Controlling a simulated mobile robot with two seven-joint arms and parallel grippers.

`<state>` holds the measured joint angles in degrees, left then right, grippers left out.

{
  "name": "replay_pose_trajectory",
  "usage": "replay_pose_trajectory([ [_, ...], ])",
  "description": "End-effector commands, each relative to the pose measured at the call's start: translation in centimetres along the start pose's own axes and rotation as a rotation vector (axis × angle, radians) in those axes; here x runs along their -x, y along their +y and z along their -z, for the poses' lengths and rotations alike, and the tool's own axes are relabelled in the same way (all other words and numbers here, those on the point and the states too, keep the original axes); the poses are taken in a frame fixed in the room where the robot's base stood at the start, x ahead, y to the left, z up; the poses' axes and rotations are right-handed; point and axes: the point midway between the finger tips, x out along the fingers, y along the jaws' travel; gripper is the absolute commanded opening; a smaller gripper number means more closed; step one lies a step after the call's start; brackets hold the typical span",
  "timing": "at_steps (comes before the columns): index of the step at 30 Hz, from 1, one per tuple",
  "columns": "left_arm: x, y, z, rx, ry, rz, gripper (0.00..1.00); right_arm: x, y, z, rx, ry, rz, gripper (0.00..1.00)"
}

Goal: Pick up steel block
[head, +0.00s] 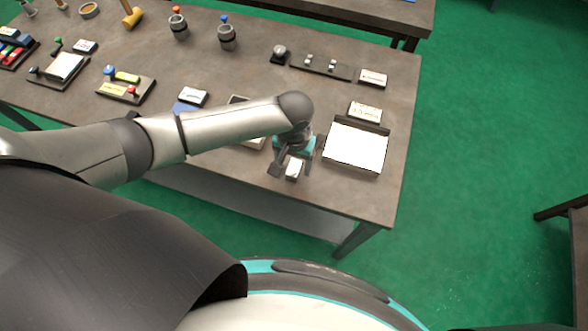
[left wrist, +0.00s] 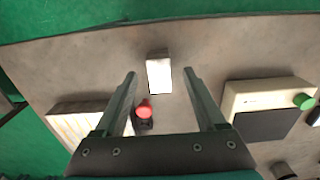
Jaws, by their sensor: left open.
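The steel block (head: 293,170) is a small pale block near the front edge of the table. In the left wrist view the block (left wrist: 159,76) stands out bright, roughly between the two fingertips. My left gripper (head: 290,165) is open, with its fingers pointing down around the place of the block. In the left wrist view the open gripper (left wrist: 159,73) has a clear gap on each side of the block. I cannot tell how far the fingertips are above it. My right gripper is not in view.
A small red knob on a dark base (left wrist: 145,112) sits close to the left finger in the wrist view. A white-topped tray (head: 356,147) stands to the right of the gripper. Chucks (head: 227,38), a mallet (head: 131,16) and other parts occupy the table (head: 340,195) farther back.

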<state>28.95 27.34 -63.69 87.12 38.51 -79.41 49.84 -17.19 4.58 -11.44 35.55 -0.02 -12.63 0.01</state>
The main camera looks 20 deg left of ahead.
Motion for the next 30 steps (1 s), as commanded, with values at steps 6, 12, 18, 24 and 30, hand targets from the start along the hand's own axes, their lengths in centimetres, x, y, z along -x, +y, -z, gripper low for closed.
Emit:
replay_pose_trajectory([
  [6,-2.0,0.1,0.0,0.0,0.002,0.0,0.72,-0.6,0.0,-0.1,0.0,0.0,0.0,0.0],
  [12,-2.0,0.0,0.0,0.0,0.002,0.0,0.72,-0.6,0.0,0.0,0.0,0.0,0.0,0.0],
  [18,-2.0,0.0,0.0,0.0,0.001,0.0,0.51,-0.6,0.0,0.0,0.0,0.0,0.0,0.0],
  [24,-2.0,0.0,0.0,0.0,0.001,0.0,0.29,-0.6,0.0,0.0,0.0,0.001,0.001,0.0],
  [30,-2.0,0.0,0.0,0.0,0.001,0.0,0.06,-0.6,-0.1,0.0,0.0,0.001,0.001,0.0],
])
